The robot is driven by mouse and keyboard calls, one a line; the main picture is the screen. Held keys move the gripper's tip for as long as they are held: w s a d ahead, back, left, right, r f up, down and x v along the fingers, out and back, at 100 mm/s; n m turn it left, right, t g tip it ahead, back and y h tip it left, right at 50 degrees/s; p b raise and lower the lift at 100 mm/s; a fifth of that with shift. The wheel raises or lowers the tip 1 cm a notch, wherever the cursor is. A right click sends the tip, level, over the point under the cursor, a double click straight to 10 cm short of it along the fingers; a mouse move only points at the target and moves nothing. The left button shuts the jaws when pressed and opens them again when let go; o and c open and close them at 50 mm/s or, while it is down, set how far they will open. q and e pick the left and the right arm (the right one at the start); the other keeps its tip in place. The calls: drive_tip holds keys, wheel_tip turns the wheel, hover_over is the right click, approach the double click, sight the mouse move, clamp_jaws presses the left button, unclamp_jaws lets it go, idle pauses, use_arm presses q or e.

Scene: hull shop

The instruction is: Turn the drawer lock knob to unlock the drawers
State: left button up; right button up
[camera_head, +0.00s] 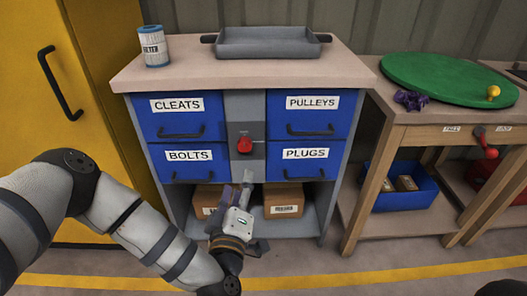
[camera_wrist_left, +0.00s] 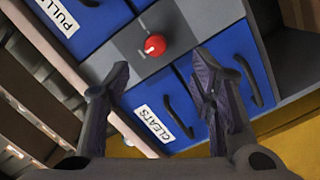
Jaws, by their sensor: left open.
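The red lock knob (camera_head: 244,145) sits on the grey panel (camera_head: 246,108) between the blue drawers of the cabinet. It also shows in the left wrist view (camera_wrist_left: 155,44), beyond the fingertips. The drawers are labelled cleats (camera_head: 178,115), pulleys (camera_head: 312,112), bolts (camera_head: 188,163) and plugs (camera_head: 305,163), and all look shut. My left gripper (camera_head: 237,183) is below the knob in the head view, apart from it. In the left wrist view its two fingers (camera_wrist_left: 160,82) are spread with nothing between them. My right gripper is not seen.
Cardboard boxes (camera_head: 284,200) lie on the open shelf below. A yellow cabinet (camera_head: 95,100) stands at left; a wooden bench (camera_head: 420,118) with a green disc (camera_head: 445,77) stands at right.

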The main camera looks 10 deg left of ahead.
sight(244, 148)
use_arm(q)
drive_tip(key=w+b, duration=0.1)
drive_tip(key=w, duration=0.2)
drive_tip(key=w+a, duration=0.1)
drive_tip(key=w, duration=0.3)
drive_tip(key=w+a+b, duration=0.1)
drive_tip(key=w, duration=0.2)
drive_tip(key=shift+w+a+r+b, duration=0.2)
drive_tip(key=shift+w+r+b, duration=0.1)
drive_tip(key=shift+w+b, duration=0.05)
drive_tip(key=shift+w+a+r, duration=0.1)
drive_tip(key=shift+w+r, duration=0.05)
drive_tip(key=shift+w, duration=0.4)
drive_tip(key=c, duration=1.2)
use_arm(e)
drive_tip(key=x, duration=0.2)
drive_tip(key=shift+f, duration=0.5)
